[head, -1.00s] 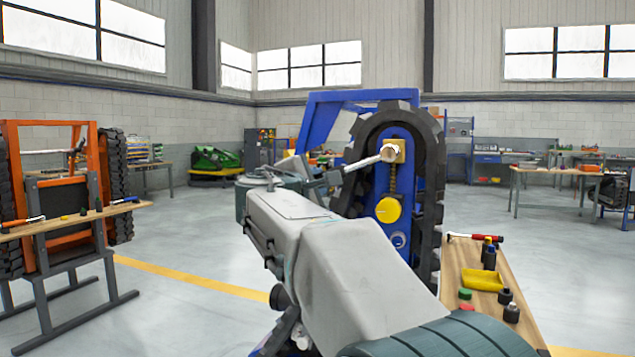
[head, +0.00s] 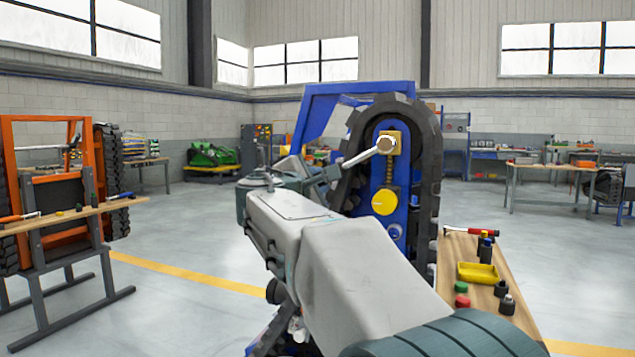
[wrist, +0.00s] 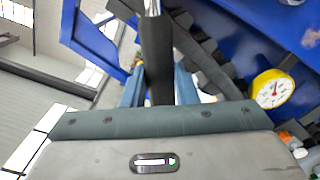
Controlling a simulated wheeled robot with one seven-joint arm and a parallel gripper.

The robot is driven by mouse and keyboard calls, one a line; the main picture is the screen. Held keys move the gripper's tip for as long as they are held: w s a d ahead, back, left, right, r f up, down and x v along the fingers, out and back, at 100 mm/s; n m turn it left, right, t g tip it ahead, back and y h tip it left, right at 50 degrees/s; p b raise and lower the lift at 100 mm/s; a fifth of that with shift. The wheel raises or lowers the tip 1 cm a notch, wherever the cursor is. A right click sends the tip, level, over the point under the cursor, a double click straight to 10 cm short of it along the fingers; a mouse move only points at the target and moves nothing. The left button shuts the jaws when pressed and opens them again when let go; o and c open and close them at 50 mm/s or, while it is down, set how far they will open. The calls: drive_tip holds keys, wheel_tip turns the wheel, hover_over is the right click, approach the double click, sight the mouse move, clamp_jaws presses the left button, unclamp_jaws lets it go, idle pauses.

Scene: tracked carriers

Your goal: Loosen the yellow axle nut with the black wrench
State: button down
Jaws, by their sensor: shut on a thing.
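My gripper (wrist: 157,88) is shut on the black handle (wrist: 157,50) of the wrench, which stands out between the blue fingers in the wrist view. In the head view the wrench's silver shaft (head: 362,156) slants up to the right from my gripper. Its head (head: 386,144) is at the brass-yellow block (head: 395,138) on the blue track carrier (head: 402,170). The wrench head covers the nut there, so I cannot tell how fully it is seated. My arm hides part of the gripper in the head view.
A black track (head: 428,150) curves around the carrier. A wooden bench (head: 468,247) at right holds a yellow tray (head: 478,272) and several small items. An orange frame (head: 50,150) stands left.

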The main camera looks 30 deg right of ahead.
drive_tip(key=shift+w+a+r, duration=0.1)
drive_tip(key=shift+w+r, duration=0.05)
drive_tip(key=shift+r, duration=0.15)
drive_tip(key=shift+a, duration=0.15)
drive_tip(key=shift+b+v, duration=0.6)
drive_tip(key=shift+v, duration=1.15)
drive_tip(key=shift+b+v, duration=0.55)
drive_tip(key=shift+v, duration=1.4)
